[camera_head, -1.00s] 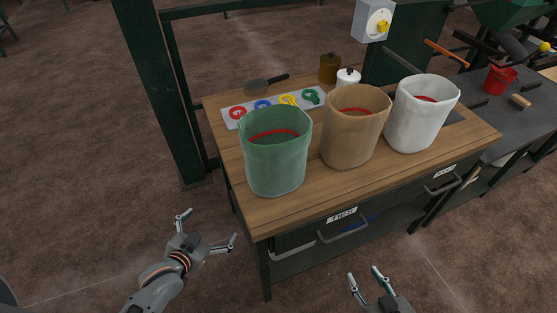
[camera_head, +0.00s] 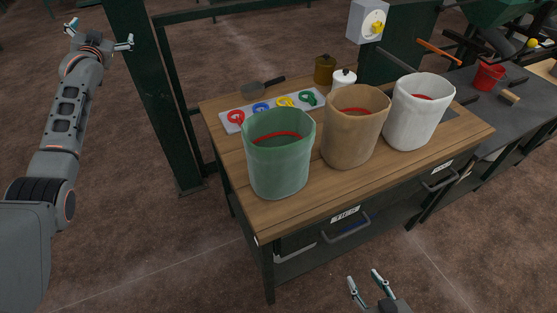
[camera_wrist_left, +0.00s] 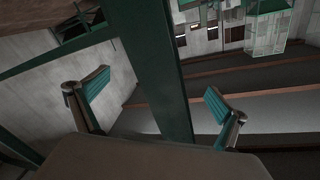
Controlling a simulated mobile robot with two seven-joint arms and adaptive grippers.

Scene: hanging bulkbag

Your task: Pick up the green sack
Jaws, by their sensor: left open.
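The green sack (camera_head: 279,163) stands upright and open-topped at the left front of the wooden workbench, with a red band showing inside its mouth. My left gripper (camera_head: 99,33) is open and empty, raised at the upper left of the head view, well apart from the sack. Its two fingers are spread in the left wrist view (camera_wrist_left: 150,98), with nothing between them and no sack in sight. My right gripper (camera_head: 370,283) is low at the bottom of the head view, in front of the bench. Its fingers are apart and empty.
A tan sack (camera_head: 352,135) and a white sack (camera_head: 417,118) stand to the right on the workbench (camera_head: 335,187). Behind are a tray of coloured ties (camera_head: 273,107), a scoop (camera_head: 262,86) and jars. A dark green post (camera_head: 160,110) stands between my left gripper and the bench.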

